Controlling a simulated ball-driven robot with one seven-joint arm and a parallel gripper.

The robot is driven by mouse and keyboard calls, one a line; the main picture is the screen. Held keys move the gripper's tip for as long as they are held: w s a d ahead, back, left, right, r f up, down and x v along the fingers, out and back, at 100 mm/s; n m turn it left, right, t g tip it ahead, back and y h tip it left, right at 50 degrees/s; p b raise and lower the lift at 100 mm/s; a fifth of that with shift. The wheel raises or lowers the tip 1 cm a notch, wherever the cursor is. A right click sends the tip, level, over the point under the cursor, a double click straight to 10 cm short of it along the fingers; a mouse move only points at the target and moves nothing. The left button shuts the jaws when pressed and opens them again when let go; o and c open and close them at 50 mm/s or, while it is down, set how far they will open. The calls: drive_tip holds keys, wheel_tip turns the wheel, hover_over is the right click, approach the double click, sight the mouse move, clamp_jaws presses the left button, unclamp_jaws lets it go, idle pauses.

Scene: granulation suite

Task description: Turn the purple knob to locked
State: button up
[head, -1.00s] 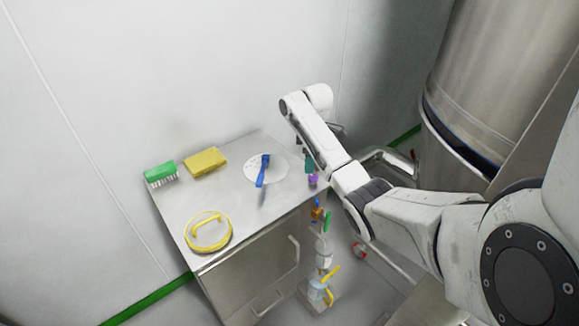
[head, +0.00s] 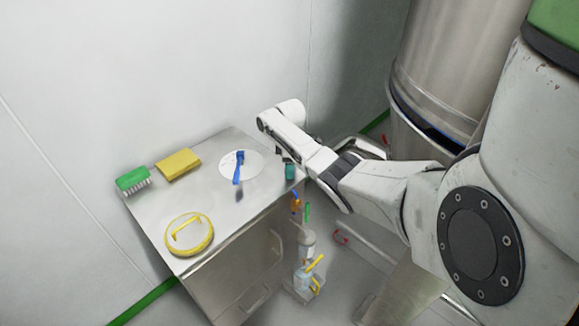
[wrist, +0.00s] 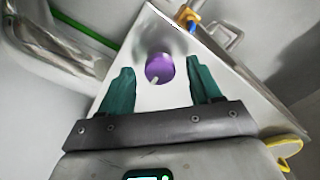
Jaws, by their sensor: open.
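The purple knob (wrist: 159,67) shows in the wrist view on a bare metal panel. A small pale pointer or mark sits at its lower edge, and I cannot read any label around it. My gripper (wrist: 157,84) is open, with one green finger on the left and one on the right of the knob in the picture. The fingers look apart from the knob; how far they are from it in depth I cannot tell. In the head view my gripper (head: 289,172) is at the cabinet's right edge, mostly behind my arm, and the knob is hidden there.
The steel cabinet top (head: 205,200) carries a green brush (head: 133,179), a yellow sponge (head: 178,164), a white disc with a blue-handled tool (head: 239,168) and a yellow ring-shaped item (head: 189,235). A large steel vessel (head: 455,60) stands behind.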

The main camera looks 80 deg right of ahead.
drive_tip(key=shift+f, duration=0.2)
drive_tip(key=c, duration=1)
